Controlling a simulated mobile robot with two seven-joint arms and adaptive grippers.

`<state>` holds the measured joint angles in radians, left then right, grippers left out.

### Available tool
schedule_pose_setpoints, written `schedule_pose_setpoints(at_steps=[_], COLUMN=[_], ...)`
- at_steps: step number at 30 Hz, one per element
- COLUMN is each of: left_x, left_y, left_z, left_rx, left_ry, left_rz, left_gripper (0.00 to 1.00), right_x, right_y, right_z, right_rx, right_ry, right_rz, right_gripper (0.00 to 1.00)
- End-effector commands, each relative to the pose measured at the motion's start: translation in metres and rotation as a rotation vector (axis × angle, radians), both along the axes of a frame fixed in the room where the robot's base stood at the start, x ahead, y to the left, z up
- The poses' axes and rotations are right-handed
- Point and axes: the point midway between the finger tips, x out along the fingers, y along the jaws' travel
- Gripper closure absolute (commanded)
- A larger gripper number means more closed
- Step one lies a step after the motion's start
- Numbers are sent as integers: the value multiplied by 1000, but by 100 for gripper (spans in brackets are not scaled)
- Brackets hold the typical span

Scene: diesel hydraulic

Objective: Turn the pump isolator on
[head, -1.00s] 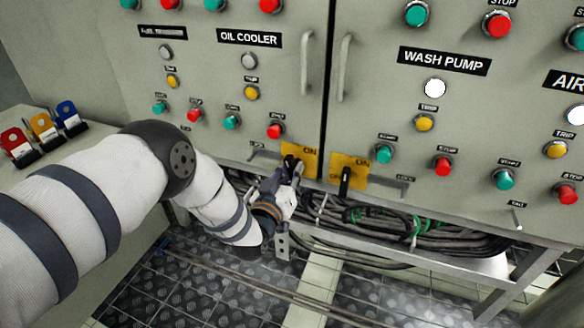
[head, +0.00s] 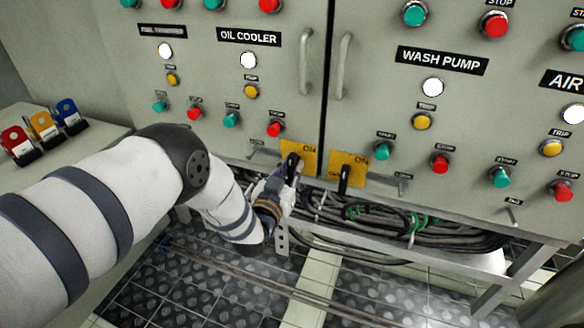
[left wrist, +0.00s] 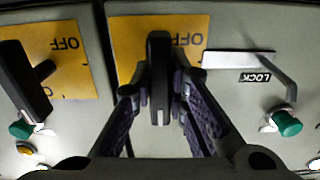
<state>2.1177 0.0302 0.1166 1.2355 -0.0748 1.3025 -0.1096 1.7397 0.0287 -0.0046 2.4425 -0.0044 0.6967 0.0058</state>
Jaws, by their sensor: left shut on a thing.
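Two isolator switches sit low on the grey cabinets, each a black handle on a yellow plate. The left plate (head: 309,157) reads ON at its upper right. Its handle (head: 292,167) stands roughly upright. My left gripper (head: 286,186) is at this handle and partly hides it. In the left wrist view, which is upside down, the handle (left wrist: 159,70) lies between the fingers of my left gripper (left wrist: 160,108), which are shut on it. The right isolator's handle (head: 344,178) stands upright, apart from my gripper. My right gripper is not in view.
Buttons stick out above the isolators. Cables (head: 380,218) run below the cabinets. Coloured lock tags (head: 41,126) stand on the left bench.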

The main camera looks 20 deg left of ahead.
Motion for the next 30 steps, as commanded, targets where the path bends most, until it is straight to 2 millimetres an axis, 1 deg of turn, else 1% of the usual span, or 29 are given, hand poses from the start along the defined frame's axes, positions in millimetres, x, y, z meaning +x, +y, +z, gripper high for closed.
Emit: schedule_pose_setpoints(at_steps=[4,5,6,7,14,17,20,24,27,30], left_x=[0,0,0,0,0,-4,-20,-60,-86,-105], left_y=[0,0,0,0,0,0,1,2,3,3], left_z=[0,0,0,0,0,-1,-1,-1,-1,-1], left_rx=[3,2,2,2,1,0,0,0,1,1], left_ry=[0,0,0,0,0,3,5,7,4,4], left_rz=[-1,-1,-1,-1,-1,-1,-1,-1,-2,-2], left_gripper=[100,79,70,65,65,65,65,65,65,65], right_x=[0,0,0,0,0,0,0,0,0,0], right_y=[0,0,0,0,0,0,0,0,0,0], right_z=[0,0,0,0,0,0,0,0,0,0], right_rx=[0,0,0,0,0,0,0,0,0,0], right_ry=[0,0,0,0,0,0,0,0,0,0], right_rz=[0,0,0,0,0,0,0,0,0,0], right_gripper=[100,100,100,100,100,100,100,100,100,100])
